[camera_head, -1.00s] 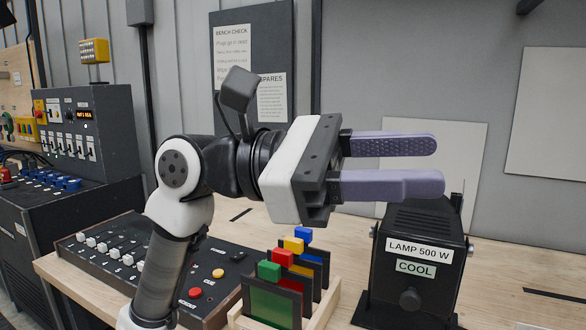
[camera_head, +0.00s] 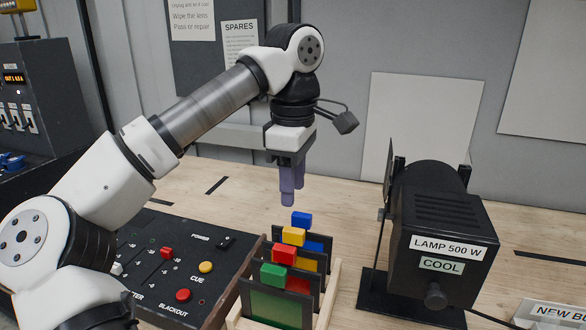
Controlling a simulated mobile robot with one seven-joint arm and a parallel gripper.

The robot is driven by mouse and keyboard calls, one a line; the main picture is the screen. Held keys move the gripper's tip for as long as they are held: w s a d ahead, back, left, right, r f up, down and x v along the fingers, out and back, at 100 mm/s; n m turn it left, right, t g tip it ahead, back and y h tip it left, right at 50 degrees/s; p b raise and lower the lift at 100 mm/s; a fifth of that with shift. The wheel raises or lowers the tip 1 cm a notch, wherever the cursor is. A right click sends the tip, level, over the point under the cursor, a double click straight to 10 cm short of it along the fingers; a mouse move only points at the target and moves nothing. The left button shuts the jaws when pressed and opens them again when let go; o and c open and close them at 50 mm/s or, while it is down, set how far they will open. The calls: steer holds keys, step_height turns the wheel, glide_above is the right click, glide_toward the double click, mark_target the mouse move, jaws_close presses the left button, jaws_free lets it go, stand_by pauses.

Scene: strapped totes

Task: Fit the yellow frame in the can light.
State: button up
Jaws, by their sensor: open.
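The yellow frame (camera_head: 293,236) stands in a wooden rack, its yellow tab up, between the blue and red frames. Most of its panel is hidden by the frames in front. The can light (camera_head: 437,215) is a black lamp housing on the bench at the right, labelled "LAMP 500 W" and "COOL". Its front faces away, so I cannot see its frame slot. My gripper (camera_head: 291,199) points down above the back of the rack, just over the blue tab. It is open and empty, seen nearly edge-on, its purple fingers overlapping.
The wooden rack (camera_head: 329,298) also holds blue (camera_head: 302,219), red (camera_head: 284,254) and green (camera_head: 274,275) frames. A control desk (camera_head: 168,262) with sliders and buttons lies left of the rack. Bench between rack and lamp is clear.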

mark_target(294, 229)
step_height(294, 229, down, 12)
steer(key=shift+f+p, duration=0.15)
steer(key=shift+p, duration=0.7)
jaws_close()
steer(key=c, duration=0.7)
jaws_free()
jaws_close()
steer(key=shift+r+p, duration=1.6)
steer(key=shift+r, duration=1.45)
